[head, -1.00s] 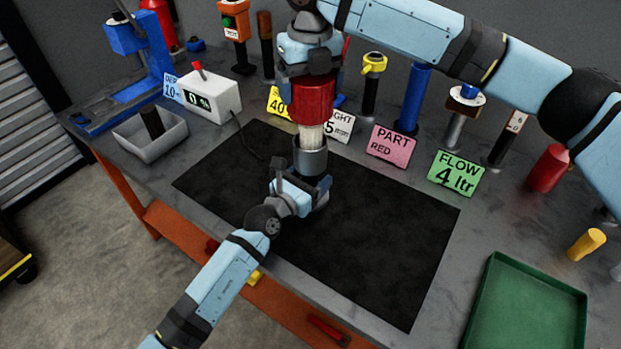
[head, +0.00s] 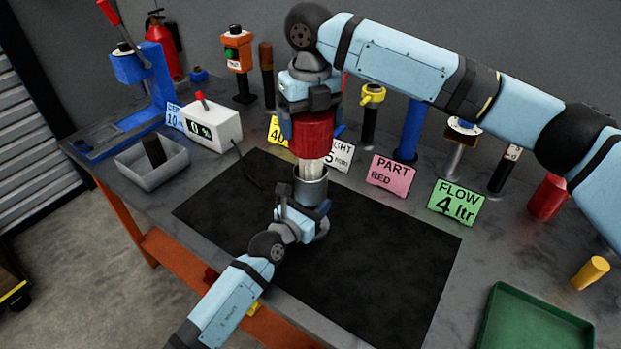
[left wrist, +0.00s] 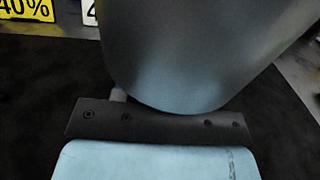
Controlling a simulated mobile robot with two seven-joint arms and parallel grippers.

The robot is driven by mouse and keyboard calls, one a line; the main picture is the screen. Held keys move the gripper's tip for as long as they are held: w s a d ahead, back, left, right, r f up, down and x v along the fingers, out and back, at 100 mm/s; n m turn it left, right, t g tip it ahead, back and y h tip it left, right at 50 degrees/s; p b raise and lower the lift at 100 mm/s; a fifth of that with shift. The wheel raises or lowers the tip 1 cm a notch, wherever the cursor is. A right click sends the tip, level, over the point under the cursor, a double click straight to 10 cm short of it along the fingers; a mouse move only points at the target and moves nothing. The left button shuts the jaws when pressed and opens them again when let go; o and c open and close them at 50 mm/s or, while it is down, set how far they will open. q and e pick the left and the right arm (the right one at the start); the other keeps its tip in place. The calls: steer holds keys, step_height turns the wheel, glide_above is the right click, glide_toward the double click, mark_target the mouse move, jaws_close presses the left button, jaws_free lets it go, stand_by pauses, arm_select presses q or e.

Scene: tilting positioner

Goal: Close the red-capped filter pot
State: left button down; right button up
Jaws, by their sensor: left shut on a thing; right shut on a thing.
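The red cap (head: 311,138) is upright with a pale filter element (head: 310,168) below it. My right gripper (head: 310,112) is shut on the cap from above. The grey pot (head: 310,190) stands upright on the black mat, directly under the cap. The lower end of the filter element is hidden inside the pot's mouth, and a gap remains between cap and rim. My left gripper (head: 318,214) is shut on the pot low down. In the left wrist view the grey pot wall (left wrist: 190,50) fills the upper middle; the fingertips are hidden.
Several sign cards, including a pink one (head: 391,175) and a green one (head: 457,203), stand behind the mat (head: 390,245). A white meter box (head: 212,126) and grey bin (head: 150,175) are at left. A green tray (head: 535,325) lies front right. The mat's right side is clear.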

steer(key=shift+f, duration=2.15)
steer(key=shift+f, duration=0.9)
steer(key=shift+f, duration=0.55)
